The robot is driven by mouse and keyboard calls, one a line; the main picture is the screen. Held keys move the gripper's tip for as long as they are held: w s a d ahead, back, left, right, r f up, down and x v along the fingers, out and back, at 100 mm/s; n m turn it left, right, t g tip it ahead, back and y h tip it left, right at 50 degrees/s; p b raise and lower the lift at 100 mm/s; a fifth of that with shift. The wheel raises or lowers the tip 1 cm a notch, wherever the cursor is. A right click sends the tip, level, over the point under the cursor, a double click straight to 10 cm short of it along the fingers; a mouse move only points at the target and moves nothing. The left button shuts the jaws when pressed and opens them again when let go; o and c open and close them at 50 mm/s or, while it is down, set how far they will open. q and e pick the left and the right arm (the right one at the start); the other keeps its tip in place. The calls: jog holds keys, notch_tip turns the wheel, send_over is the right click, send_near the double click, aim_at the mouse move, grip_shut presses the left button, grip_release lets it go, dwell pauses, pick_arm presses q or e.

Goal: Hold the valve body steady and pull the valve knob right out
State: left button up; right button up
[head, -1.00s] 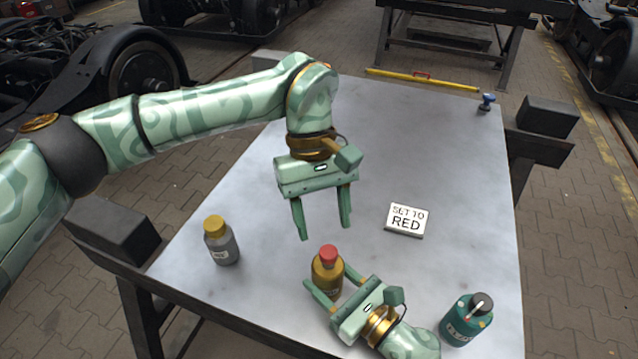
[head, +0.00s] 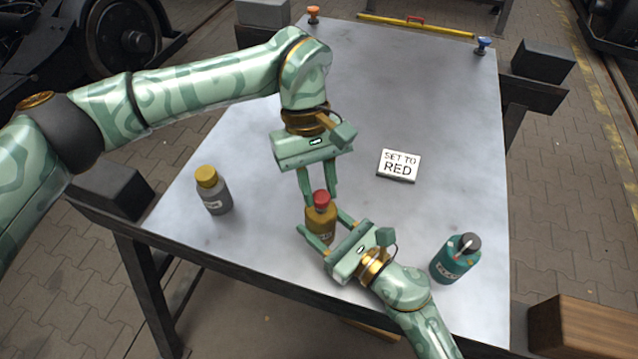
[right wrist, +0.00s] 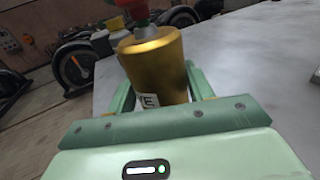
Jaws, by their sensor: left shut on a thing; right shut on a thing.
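The valve body (head: 320,228), brass-coloured with a small label, stands upright on the metal table. Its red valve knob (head: 321,198) sits on top. My right gripper (head: 322,222) is shut around the body from the near right side. In the right wrist view the brass body (right wrist: 157,68) stands between the fingers, with a grey collar above it and the red knob (right wrist: 132,6) partly cut off by the top edge. My left gripper (head: 319,194) points down from above and is shut on the knob, one finger at each side.
A grey bottle with a yellow cap (head: 214,192) stands left, a teal bottle (head: 456,260) right. A "SET TO RED" sign (head: 399,165) lies behind. Orange (head: 313,15) and blue (head: 482,46) knobs and a yellow bar (head: 415,25) are at the far edge. The middle is clear.

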aim_at(323, 200)
pick_arm(q)
jog(key=shift+r, duration=1.55)
jog(key=o, duration=1)
pick_arm(e)
jog(key=o, duration=1.1)
pick_arm(q)
jog(key=v, duration=1.2)
